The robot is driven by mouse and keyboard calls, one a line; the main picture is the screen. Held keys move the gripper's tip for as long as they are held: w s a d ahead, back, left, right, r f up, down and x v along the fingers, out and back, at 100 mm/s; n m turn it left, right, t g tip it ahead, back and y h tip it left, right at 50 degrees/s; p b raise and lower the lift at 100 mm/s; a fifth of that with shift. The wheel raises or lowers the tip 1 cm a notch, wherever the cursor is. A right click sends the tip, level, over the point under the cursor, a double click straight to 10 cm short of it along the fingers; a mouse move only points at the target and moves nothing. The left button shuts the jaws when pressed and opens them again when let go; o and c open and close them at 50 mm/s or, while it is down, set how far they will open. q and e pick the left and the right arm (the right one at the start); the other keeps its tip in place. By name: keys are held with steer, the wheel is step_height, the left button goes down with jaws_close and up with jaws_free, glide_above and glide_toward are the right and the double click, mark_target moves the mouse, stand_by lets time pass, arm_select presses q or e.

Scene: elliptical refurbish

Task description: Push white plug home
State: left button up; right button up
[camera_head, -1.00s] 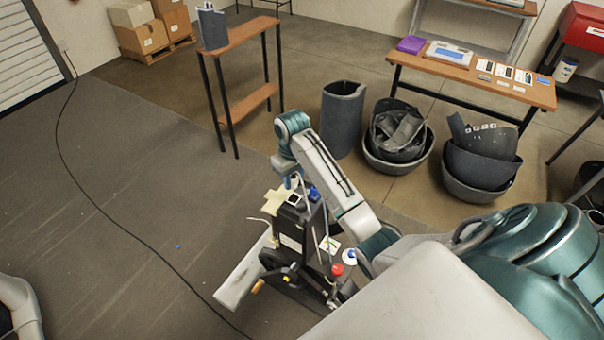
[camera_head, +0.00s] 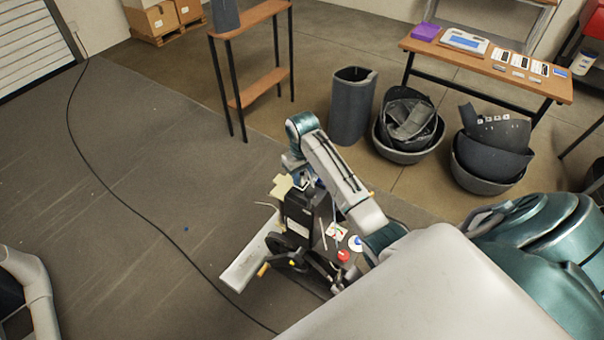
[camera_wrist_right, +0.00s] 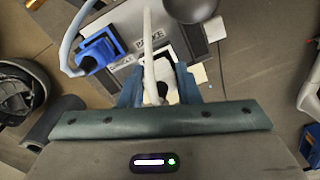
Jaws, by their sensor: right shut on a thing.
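My right gripper (camera_wrist_right: 158,88) is shut on the white plug, whose white cable (camera_wrist_right: 148,45) runs up between the fingers in the right wrist view. The fingers and cable hide most of the plug, so how deep it sits cannot be told. In the head view my right gripper (camera_head: 298,175) is small and partly hidden, at the top of the dark elliptical machine (camera_head: 298,212). My left gripper is out of view.
A narrow shelf table (camera_head: 250,20) stands behind, and dark shells and tubs (camera_head: 408,125) stand to the right of it. A wooden table (camera_head: 490,62) with cards is at the back right. A black cable (camera_head: 110,185) crosses the open floor on the left.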

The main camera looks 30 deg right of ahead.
stand_by(0.3)
stand_by(0.4)
steer(key=shift+f, duration=0.55)
stand_by(1.0)
steer(key=shift+s+f, duration=0.15)
